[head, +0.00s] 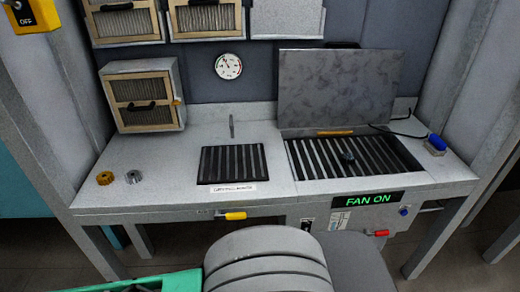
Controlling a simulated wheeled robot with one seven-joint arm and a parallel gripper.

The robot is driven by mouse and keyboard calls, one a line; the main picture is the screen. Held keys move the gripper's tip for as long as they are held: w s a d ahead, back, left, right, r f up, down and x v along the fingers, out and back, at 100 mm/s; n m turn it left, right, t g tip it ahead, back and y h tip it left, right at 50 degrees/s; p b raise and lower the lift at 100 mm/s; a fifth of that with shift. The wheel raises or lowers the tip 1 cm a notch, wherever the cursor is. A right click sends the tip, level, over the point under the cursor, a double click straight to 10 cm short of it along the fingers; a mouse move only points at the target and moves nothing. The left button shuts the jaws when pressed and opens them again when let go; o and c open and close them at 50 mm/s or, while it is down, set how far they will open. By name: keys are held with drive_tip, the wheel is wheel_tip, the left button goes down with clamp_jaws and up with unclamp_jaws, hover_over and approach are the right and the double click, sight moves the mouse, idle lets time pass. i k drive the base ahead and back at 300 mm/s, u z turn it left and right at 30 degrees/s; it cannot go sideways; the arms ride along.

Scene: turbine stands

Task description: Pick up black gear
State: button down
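A small dark, knob-like thing (347,156), probably the black gear, sits on the dark slats of the right-hand grate (305,165). It is small and low in contrast against the slats, so its teeth cannot be made out. A gold gear (105,178) and a silver gear (134,177) stand at the left end of the grey bench. My gripper is not in view; only rounded grey parts of my own body show at the bottom middle.
A raised grey panel (335,88) stands behind the right grate, with a black cable beside it. A smaller slatted grate (232,164) lies mid-bench. A framed filter box (143,96) stands at left. A "FAN ON" sign (367,199) is on the front edge. A green object (180,282) shows bottom left.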

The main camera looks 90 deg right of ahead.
sight(348, 158)
drive_tip(key=z, duration=5.2)
drive_tip(key=i, duration=1.75)
drive_tip(key=u, duration=4.15)
